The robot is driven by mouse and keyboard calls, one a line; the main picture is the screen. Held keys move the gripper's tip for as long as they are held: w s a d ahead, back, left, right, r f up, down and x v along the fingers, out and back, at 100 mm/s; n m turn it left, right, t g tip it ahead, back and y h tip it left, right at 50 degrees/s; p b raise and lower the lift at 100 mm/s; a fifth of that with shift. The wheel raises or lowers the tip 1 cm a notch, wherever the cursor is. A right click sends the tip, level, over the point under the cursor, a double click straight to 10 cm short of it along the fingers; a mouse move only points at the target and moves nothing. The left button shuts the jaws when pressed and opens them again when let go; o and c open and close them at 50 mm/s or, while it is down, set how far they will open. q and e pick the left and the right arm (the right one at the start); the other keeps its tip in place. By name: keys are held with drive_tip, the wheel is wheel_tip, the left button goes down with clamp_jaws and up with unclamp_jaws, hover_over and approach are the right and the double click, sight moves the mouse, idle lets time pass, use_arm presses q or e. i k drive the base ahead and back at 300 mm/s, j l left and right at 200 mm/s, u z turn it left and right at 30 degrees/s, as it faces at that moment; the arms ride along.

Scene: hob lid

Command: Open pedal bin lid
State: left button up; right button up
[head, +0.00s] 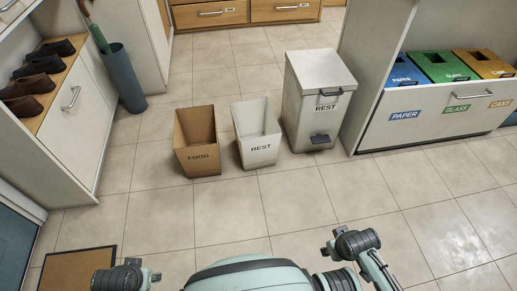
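The pedal bin (304,104) is a tall grey bin labelled REST, standing upright on the tiled floor right of centre. Its lid (318,70) lies flat over the top and is shut. A dark handle (331,93) sits at the lid's front edge. A dark pedal (320,141) sticks out at the foot of its front. Parts of both my arms show at the bottom edge, well apart from the bin. I cannot make out the fingers of either gripper.
Open brown FOOD (197,157) and white REST (260,152) bins stand left of the pedal bin. A cabinet with blue, green and orange bins (440,66) stands close on its right. A shoe shelf and umbrella stand (122,77) are left. The floor in front is clear.

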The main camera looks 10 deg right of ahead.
sight(322, 71)
drive_tip(key=i+j+z, duration=0.2)
drive_tip(key=i+j, duration=0.75)
